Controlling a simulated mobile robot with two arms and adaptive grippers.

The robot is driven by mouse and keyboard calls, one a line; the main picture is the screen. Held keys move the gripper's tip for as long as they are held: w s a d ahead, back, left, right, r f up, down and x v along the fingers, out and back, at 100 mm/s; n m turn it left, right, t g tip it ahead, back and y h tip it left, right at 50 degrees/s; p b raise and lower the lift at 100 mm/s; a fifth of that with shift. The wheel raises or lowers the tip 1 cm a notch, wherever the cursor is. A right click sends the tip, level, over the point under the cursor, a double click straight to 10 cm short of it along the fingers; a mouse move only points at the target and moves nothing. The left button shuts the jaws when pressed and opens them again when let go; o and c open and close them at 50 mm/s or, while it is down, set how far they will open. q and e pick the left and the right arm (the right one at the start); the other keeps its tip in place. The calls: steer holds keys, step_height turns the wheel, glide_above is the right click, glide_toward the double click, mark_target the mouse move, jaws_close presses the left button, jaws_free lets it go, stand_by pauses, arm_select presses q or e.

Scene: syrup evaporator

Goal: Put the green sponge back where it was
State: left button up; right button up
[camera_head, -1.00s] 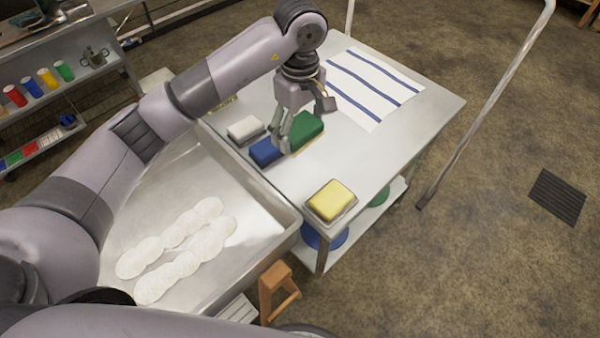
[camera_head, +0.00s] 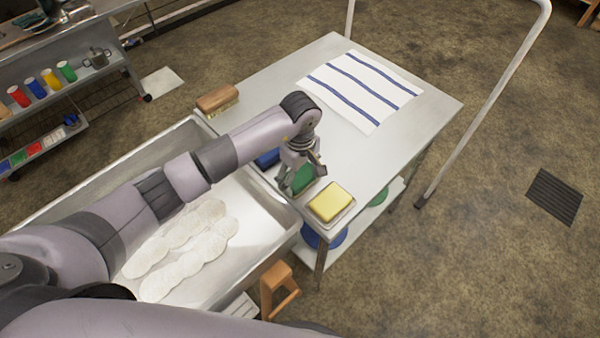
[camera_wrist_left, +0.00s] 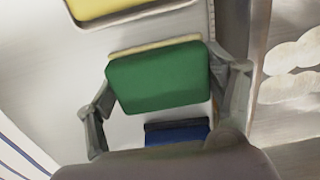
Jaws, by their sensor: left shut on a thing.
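The green sponge (camera_head: 303,179) is between the fingers of my left gripper (camera_head: 299,183), near the cart's front edge. In the left wrist view the green sponge (camera_wrist_left: 160,79) fills the space between the fingers, with a pale yellow layer along its far edge. My left gripper is shut on it. The yellow sponge (camera_head: 331,200) lies in a small tray just right of it. The blue sponge (camera_head: 267,158), on the other side, is partly hidden by my arm. I cannot tell whether the green sponge touches the surface below. My right gripper is not in view.
The metal cart top (camera_head: 395,150) is clear on the right. A striped cloth (camera_head: 360,85) lies at its back, and a wooden brush (camera_head: 218,99) at its far left corner. A large pan (camera_head: 262,222) with pale rounds (camera_head: 185,250) adjoins the left side.

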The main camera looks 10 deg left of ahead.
mark_target(300, 174)
arm_select(q)
steer(key=shift+f, duration=0.1)
steer(key=o, duration=1.1)
steer(key=shift+w+r, duration=0.1)
steer(key=shift+r, duration=0.25)
step_height(300, 174, up, 12)
steer(key=b, duration=0.3)
steer(key=shift+f, duration=0.15)
